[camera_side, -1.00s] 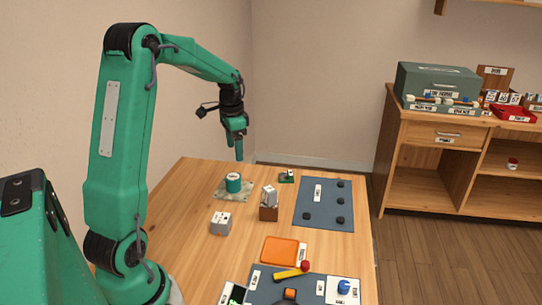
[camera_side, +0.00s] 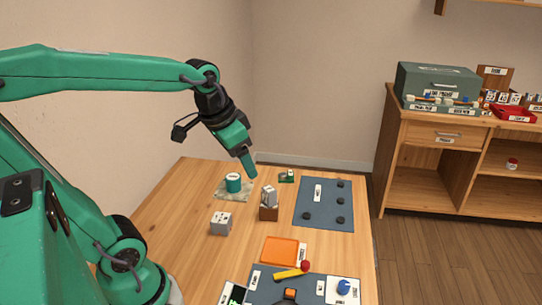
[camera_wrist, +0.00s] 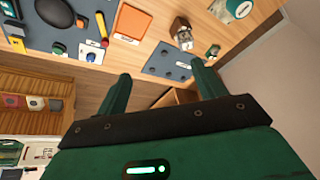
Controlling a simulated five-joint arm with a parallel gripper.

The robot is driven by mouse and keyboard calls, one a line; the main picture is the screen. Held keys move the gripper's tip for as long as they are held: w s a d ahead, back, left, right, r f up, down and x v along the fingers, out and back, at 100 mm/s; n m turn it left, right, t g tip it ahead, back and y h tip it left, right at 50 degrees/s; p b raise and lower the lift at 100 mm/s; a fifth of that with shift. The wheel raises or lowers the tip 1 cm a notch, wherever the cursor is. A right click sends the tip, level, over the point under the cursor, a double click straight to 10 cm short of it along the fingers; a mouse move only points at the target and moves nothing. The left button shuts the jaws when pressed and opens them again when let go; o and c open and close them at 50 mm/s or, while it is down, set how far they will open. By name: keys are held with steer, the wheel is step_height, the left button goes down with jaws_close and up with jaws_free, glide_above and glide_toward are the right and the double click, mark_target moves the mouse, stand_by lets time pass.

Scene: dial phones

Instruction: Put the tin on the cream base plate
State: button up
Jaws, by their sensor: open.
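The teal tin (camera_side: 233,182) stands upright on the flat cream base plate (camera_side: 222,195) at the back left of the table. In the wrist view the tin (camera_wrist: 238,7) shows at the top right with its pale lid, partly cut off by the frame edge. My gripper (camera_side: 250,171) is in the air, above and to the right of the tin in the side view, tilted and apart from it. In the wrist view my gripper (camera_wrist: 162,80) has its two fingers spread with nothing between them.
A brown block with a grey piece on top (camera_side: 269,212) and a pale grey cube (camera_side: 221,224) stand near the plate. A blue-grey mat (camera_side: 325,208) with dark discs lies to the right. An orange tray (camera_side: 281,251) and a yellow-handled tool (camera_side: 290,273) lie in front.

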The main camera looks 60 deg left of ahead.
steer(key=s+d+t, duration=0.1)
steer(key=s+d, duration=0.3)
steer(key=s, duration=0.1)
steer(key=shift+s+d+f+n+h, duration=0.25)
steer(key=shift+f+n+h, duration=0.05)
steer(key=shift+f, duration=0.15)
